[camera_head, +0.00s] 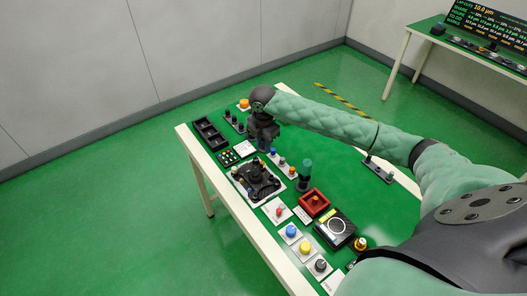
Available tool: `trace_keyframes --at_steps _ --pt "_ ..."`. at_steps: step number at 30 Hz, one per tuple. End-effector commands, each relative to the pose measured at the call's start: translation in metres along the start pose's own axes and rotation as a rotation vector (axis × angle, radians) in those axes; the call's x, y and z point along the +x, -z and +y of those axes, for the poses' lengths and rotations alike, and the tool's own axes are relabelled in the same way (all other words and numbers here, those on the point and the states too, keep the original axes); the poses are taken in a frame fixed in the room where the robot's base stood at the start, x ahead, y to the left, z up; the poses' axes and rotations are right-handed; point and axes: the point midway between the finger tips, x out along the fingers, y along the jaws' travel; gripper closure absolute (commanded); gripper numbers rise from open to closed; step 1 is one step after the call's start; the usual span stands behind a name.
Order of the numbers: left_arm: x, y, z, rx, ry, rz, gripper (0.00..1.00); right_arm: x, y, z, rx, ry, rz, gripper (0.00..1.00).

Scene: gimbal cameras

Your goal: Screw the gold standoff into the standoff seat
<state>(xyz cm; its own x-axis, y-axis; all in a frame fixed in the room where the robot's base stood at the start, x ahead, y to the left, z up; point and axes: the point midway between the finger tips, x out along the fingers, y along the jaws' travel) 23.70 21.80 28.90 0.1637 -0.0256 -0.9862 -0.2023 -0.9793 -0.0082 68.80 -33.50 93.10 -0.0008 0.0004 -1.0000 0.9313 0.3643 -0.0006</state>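My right gripper (263,146) points down over the table at the far side of a black gimbal assembly (258,180) on a light plate. Its fingertips are dark and small, so I cannot tell whether they are open or shut, or whether they hold anything. I cannot pick out the gold standoff or its seat for certain at this size. A small gold-orange piece (315,199) sits in the red tray (303,206). A larger gold-topped part (360,243) stands near the right end of the table. My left gripper is out of view.
Black bins (209,135) stand at the far left corner. Several coloured knobs, including a yellow one (305,247), line the near edge. A dark green-topped post (305,172) stands upright mid-table. A black square device (336,228) lies right of the red tray.

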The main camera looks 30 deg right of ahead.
Motion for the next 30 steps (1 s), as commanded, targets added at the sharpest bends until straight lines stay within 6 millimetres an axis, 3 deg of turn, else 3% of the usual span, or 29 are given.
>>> trace_keyframes --at_steps 1,8,24,30 --pt "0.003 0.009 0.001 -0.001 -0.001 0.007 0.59 0.012 0.0 0.0 0.0 0.0 0.0 0.74" --pt "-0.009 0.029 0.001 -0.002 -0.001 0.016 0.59 0.021 0.0 0.0 0.001 0.001 0.0 0.74" --pt "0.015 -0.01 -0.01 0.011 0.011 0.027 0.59 0.083 0.0 -0.001 0.002 0.002 0.0 0.74" --pt "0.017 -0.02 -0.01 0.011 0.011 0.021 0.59 0.094 0.0 0.0 0.0 0.0 0.0 0.74"
